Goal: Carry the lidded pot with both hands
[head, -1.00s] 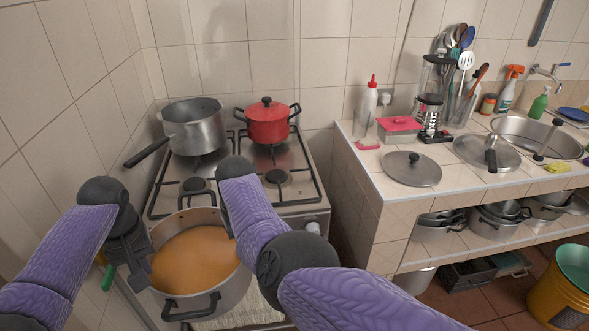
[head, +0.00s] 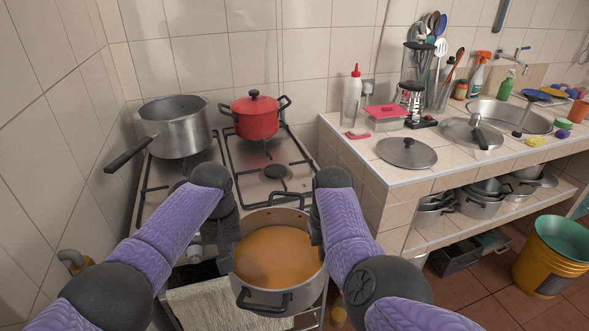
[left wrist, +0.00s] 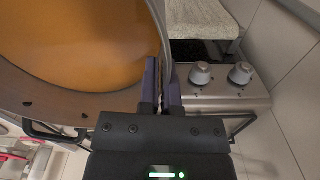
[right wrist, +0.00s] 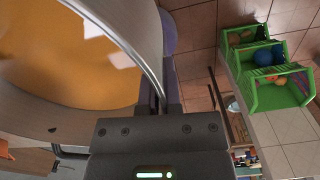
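A grey metal pot (head: 278,296) full of orange soup (head: 275,255) hangs level in front of the stove. No lid is on it. My left gripper (head: 230,245) is shut on the left side of its rim; the wall passes between the fingers in the left wrist view (left wrist: 163,85). My right gripper (head: 316,228) is shut on the right side of the rim, also seen in the right wrist view (right wrist: 160,92). The pot's black handles are at its front and back, free of the grippers. A red pot (head: 256,123) with its lid on stands on the back right burner.
A grey saucepan (head: 175,130) stands on the stove's (head: 262,192) back left. The tiled counter (head: 375,160) at right holds loose lids (head: 407,152), bottles and utensils, with pots on the shelf below. A yellow bucket (head: 545,270) stands on the floor. A towel (head: 215,305) hangs at the stove front.

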